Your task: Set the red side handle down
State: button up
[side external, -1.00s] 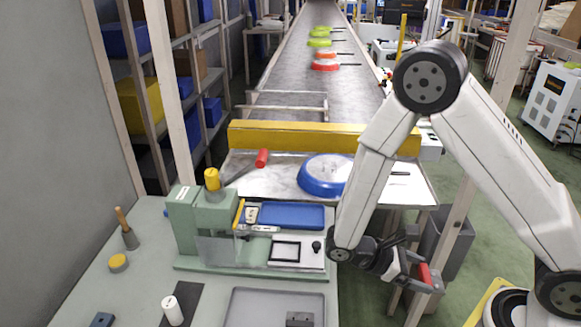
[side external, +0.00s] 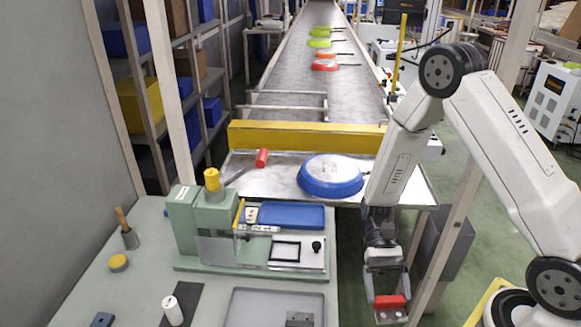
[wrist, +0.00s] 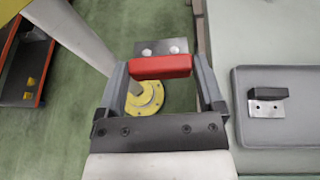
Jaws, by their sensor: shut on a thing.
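The red side handle (side external: 391,302) is between the fingers of my gripper (side external: 388,290). In the wrist view the red handle (wrist: 161,66) spans across between the two fingertips of my gripper (wrist: 162,75), with a metal plate with two holes (wrist: 150,47) beyond it. My gripper is shut on the handle and points down, off the right edge of the work table, above the floor. A grey tray (wrist: 300,128) on the table shows at the right of the wrist view, and in the side view the tray (side external: 240,308) is left of my gripper.
A black handle with a metal plate (wrist: 267,100) lies in the tray. A green press machine (side external: 215,235) stands on the table (side external: 70,290). A blue pan (side external: 330,176) lies upside down at the conveyor's near end. A grey bin (side external: 445,245) and post stand behind my gripper.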

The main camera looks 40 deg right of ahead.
jog(key=w+m+t+y, duration=0.4)
jog(key=w+m+t, duration=0.1)
jog(key=m, duration=0.1)
jog(key=m+t+h, duration=0.3)
jog(key=m+t, duration=1)
jog(key=t, duration=0.2)
send_over(322, 219)
jog(key=s, duration=0.1)
jog(key=f, duration=0.5)
jog(key=shift+s+a+f, duration=0.1)
jog(key=shift+s+f, duration=0.1)
jog(key=shift+f, duration=0.2)
jog(key=shift+w+f, duration=0.45)
jog(key=shift+f, duration=0.1)
jog(key=shift+w+f, duration=0.2)
jog(key=shift+f, duration=1.55)
